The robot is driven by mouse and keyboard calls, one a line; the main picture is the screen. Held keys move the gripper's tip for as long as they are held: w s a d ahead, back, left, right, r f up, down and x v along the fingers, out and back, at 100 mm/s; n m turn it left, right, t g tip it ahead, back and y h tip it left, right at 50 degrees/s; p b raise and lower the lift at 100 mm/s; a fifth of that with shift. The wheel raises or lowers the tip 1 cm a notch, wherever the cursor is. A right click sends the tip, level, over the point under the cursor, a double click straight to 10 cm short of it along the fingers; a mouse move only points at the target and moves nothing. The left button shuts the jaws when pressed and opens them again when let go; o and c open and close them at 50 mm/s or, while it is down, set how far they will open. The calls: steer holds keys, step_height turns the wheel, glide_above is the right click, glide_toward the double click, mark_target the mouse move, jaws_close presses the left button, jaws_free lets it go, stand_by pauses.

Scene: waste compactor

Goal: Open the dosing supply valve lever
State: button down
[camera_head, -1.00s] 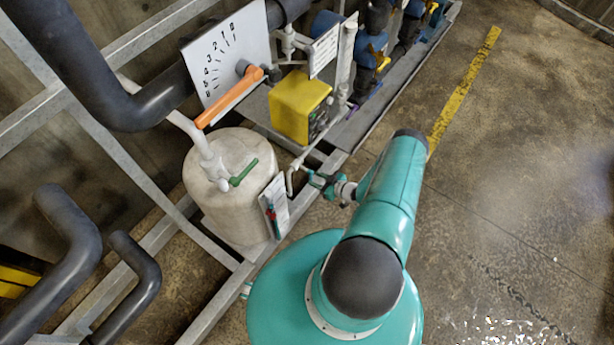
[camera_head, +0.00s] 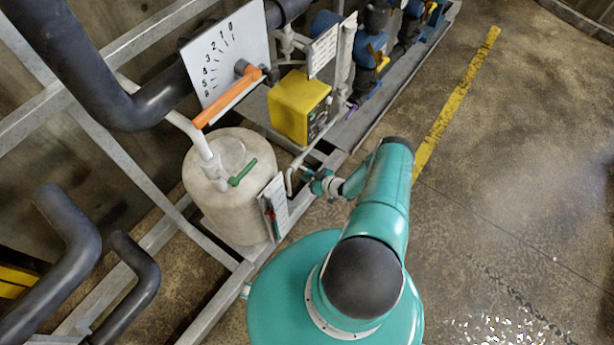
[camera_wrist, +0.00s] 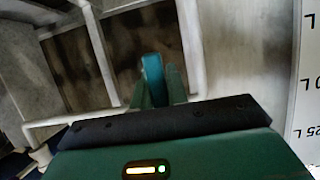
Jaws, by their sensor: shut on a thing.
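A blue lever (camera_wrist: 153,72) stands between the two dark green fingers of my gripper (camera_wrist: 157,92) in the wrist view. I take it as the dosing supply valve lever. My gripper is shut on it. In the head view my gripper (camera_head: 311,178) is low beside the pale tank, at the thin white pipe (camera_head: 290,181). The lever is too small and covered there to make out its angle. The valve body under the lever is hidden by the fingers in the wrist view.
The pale tank (camera_head: 206,205) carries a green lever (camera_head: 243,172) and a white label plate (camera_head: 273,207). An orange lever (camera_head: 228,97) lies in front of a numbered dial plate. A yellow pump box (camera_head: 299,106) stands behind my gripper. Floor to the right is clear.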

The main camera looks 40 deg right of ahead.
steer(key=shift+d, duration=0.1)
steer(key=w+d+r+n+t+h, duration=0.1)
steer(key=d+r+n+t+h, duration=0.3)
steer(key=n, duration=0.9)
steer(key=shift+w+r+n+t+h, duration=0.3)
steer(key=shift+t+h, duration=0.4)
stand_by(0.6)
steer(key=c, duration=1.4)
jaws_free()
steer(key=shift+s, duration=0.1)
